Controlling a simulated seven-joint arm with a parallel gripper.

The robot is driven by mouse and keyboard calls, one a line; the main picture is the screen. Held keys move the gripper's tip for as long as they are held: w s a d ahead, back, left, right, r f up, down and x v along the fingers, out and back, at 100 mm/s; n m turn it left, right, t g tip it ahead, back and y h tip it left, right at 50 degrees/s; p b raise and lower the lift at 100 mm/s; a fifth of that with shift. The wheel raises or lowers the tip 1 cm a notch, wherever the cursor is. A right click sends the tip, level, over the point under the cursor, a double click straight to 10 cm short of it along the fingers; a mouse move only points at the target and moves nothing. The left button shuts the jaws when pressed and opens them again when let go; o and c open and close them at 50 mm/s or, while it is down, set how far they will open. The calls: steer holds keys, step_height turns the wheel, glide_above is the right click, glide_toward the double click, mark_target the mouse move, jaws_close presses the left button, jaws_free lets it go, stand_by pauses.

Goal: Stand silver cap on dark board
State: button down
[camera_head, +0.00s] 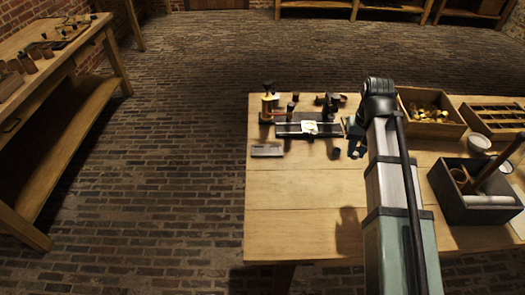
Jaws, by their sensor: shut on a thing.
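The dark board (287,129) lies flat near the far left part of the table, with a white round-faced piece (310,127) on it. My gripper (356,145) is low over the table just right of the board, apart from it. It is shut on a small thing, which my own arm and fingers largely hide. I cannot make out the silver cap for certain anywhere; the things here are small and dim.
Battery jars and fittings (268,105) stand behind the board. A small grey plate (267,150) lies in front of it. Right are a wooden box of brass pieces (408,98), a slotted tray (497,137) and a dark bin (480,214). The table's front left (290,205) is clear.

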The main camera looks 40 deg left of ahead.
steer(key=s+a+f+n, duration=0.15)
steer(key=s+a, duration=0.35)
steer(key=a, duration=0.6)
steer(key=s+a+r+n, duration=0.1)
steer(key=s+a+n, duration=0.25)
steer(key=a, duration=0.75)
steer(key=n, duration=0.1)
glide_toward(259, 151)
steer(key=shift+f, duration=3)
steer(key=shift+f, duration=0.1)
steer(key=c, duration=1)
jaws_free()
steer(key=shift+o, duration=0.2)
step_height(259, 151, up, 12)
